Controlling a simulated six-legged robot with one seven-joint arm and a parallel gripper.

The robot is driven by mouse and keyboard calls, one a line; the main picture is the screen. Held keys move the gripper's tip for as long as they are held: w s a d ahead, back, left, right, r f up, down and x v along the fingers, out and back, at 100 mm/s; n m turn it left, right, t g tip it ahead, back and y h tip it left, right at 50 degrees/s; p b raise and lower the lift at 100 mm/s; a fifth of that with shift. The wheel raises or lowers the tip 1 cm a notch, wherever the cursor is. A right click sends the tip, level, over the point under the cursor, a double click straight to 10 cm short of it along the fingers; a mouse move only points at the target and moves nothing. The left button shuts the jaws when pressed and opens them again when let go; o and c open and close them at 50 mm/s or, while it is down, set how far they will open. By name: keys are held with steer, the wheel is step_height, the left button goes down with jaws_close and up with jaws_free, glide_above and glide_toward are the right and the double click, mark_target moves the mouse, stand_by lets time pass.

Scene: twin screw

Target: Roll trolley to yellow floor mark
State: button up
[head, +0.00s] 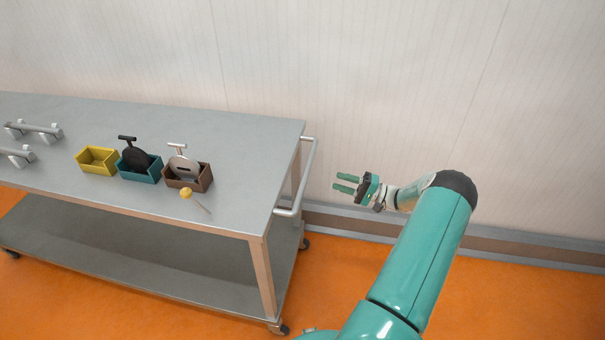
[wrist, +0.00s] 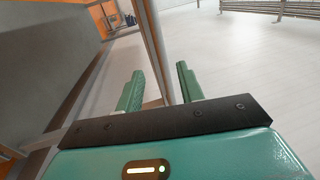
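The trolley (head: 225,208) is a grey metal cart with two shelves and castors, on the left in the head view. Its push handle (head: 307,175) is a tubular bar on its right end. My gripper (head: 344,183) is to the right of the handle and apart from it, with its two green fingers spread and nothing between them. In the wrist view my gripper (wrist: 158,88) is open, and a metal bar (wrist: 155,45) runs upright beyond the gap between the fingers. No yellow floor mark shows in either view.
On the trolley top stand a yellow bin (head: 97,160), a teal bin (head: 140,172) and a brown bin (head: 188,176), with a yellow-headed tool (head: 187,194) in front. Grey handle-like fittings (head: 35,130) lie at the left. A pale wall (head: 400,90) stands behind; orange floor (head: 480,290) is clear at right.

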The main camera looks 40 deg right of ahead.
mark_target(307, 170)
steer(key=x, duration=1.2)
steer(key=shift+a, duration=0.1)
steer(key=shift+w, duration=0.1)
jaws_close()
